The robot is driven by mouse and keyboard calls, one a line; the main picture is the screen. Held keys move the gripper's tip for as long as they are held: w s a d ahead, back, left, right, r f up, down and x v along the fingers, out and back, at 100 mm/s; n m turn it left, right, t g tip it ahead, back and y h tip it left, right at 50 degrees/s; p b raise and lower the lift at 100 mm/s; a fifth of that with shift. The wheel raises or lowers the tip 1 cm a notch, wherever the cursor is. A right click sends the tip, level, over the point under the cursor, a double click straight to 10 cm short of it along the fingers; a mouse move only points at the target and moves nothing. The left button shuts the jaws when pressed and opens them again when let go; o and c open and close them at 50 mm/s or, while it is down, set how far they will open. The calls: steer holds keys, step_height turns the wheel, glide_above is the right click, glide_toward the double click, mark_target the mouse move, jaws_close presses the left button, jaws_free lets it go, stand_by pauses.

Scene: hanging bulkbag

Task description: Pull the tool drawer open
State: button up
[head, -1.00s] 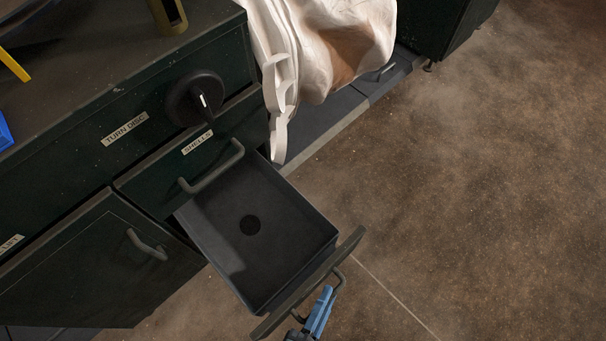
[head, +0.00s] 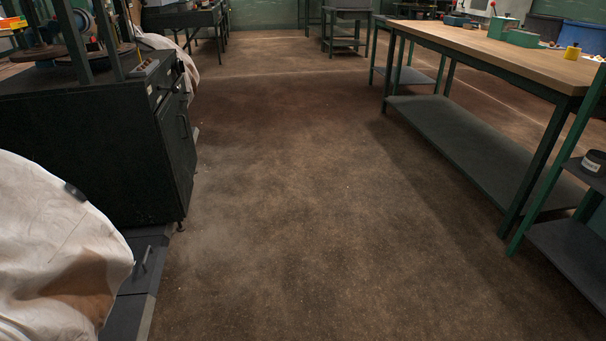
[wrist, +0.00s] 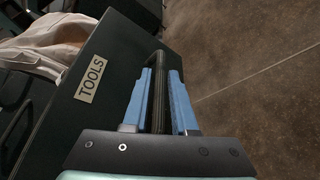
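The tool drawer's dark front (wrist: 103,75), with a pale TOOLS label (wrist: 90,80), fills the middle left of the wrist view. Its dark bar handle (wrist: 159,88) runs between the two blue fingers of my gripper (wrist: 160,95). The fingers lie close along both sides of the handle, and my gripper looks shut on it. The drawer and my gripper are out of the head view now, so how far the drawer stands out cannot be measured there.
In the head view, a white bulk bag (head: 60,250) hangs at the lower left beside a dark cabinet (head: 110,140). A workbench (head: 490,45) with a lower shelf stands at the right. The brown floor (head: 300,220) between them is clear.

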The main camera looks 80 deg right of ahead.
steer(key=shift+o, duration=1.1)
steer(key=p+v, duration=0.2)
steer(key=v, duration=1.1)
